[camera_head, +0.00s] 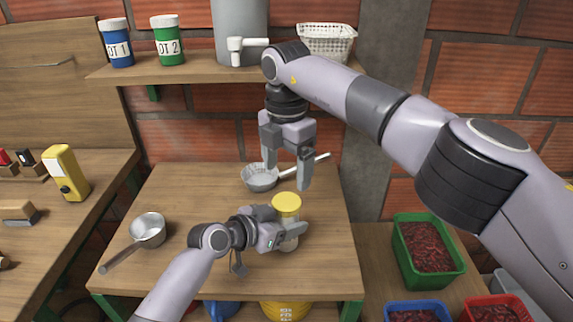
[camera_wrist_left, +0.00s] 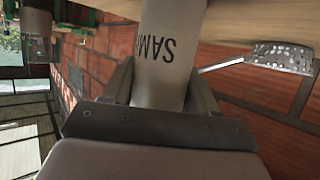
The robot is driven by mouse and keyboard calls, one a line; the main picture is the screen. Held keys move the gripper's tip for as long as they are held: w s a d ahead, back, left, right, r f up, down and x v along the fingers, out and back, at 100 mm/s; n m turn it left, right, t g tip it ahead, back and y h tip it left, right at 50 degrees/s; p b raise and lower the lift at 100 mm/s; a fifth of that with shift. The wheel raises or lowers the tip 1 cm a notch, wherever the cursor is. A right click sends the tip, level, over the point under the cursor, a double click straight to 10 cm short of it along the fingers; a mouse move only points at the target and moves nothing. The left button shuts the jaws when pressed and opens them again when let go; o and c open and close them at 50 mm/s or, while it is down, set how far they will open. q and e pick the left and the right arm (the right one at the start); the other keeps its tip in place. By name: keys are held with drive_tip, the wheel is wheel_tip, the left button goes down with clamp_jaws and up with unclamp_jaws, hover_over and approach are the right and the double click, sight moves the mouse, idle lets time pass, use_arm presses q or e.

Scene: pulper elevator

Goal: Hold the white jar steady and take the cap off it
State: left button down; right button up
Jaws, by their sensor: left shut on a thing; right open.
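The white jar (camera_head: 289,244) stands on the wooden table with its yellow cap (camera_head: 286,202) on top. In the left wrist view the jar (camera_wrist_left: 172,55) shows dark lettering that starts "SAM" and sits between the two fingers. My left gripper (camera_head: 284,232) is shut on the jar's body, below the cap, and hides part of it. My right gripper (camera_head: 287,172) points down, open and empty, above the cap and apart from it. The jar's base is partly hidden by the left gripper.
A strainer (camera_head: 260,178) lies behind the jar, near the right gripper's fingers. A metal saucepan (camera_head: 149,230) sits at the left of the table (camera_head: 190,200). A shelf (camera_head: 200,70) with two labelled jars is behind. Green, blue and red crates stand at right.

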sight(286, 201)
drive_tip(key=shift+f, duration=3.9)
drive_tip(key=c, duration=1.1)
drive_tip(key=n, duration=0.6)
drive_tip(key=shift+n, duration=0.3)
drive_tip(key=o, duration=1.2)
drive_tip(key=shift+c, duration=0.2)
drive_tip(key=shift+r, duration=0.1)
